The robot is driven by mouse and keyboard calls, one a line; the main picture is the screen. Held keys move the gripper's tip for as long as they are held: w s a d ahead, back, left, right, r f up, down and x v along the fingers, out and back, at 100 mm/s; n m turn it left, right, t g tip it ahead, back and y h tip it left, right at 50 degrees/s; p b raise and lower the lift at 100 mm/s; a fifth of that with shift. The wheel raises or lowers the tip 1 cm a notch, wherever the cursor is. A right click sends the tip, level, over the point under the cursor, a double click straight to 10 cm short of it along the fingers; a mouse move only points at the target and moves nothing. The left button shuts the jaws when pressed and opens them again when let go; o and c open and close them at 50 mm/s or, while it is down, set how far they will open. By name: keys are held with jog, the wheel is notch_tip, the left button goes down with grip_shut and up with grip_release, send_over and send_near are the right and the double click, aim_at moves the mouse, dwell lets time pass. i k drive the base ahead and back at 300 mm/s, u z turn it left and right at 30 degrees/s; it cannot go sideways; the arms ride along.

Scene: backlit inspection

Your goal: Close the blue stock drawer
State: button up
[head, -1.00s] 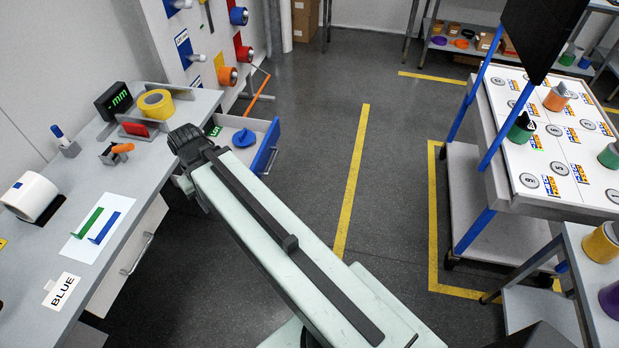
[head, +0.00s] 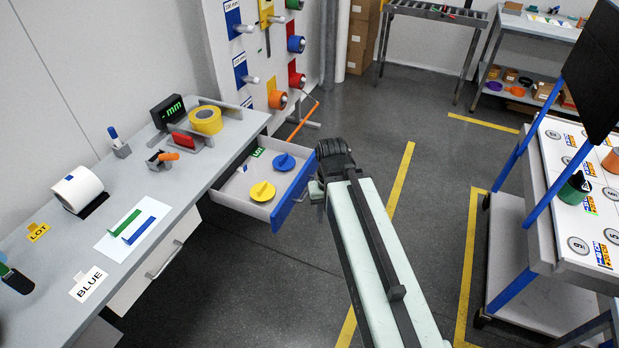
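The blue stock drawer (head: 290,203) has a blue front and pale inside walls. It stands pulled out from under the grey workbench (head: 190,185), toward the aisle. Inside lie a yellow knobbed disc (head: 262,191), a blue knobbed disc (head: 284,162) and a green LOT label (head: 258,152). My arm reaches up from the bottom right, and its dark end (head: 334,155) is just right of the drawer's blue front. A small gap or contact there cannot be told. The gripper's fingers are hidden behind the arm's end.
The bench carries a tape roll (head: 206,120), a display (head: 168,111), a white roll (head: 78,189) and a BLUE card (head: 88,284). A second drawer (head: 152,263) below the bench looks shut. A white cart (head: 540,250) stands at right. The floor between is clear.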

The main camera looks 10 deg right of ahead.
aim_at(289, 184)
jog(key=z, duration=0.2)
jog(key=i, duration=1.5)
jog(key=u, duration=0.55)
jog(key=k, duration=0.5)
jog(key=u, duration=1.15)
jog(key=i, duration=0.3)
jog(key=z, duration=0.1)
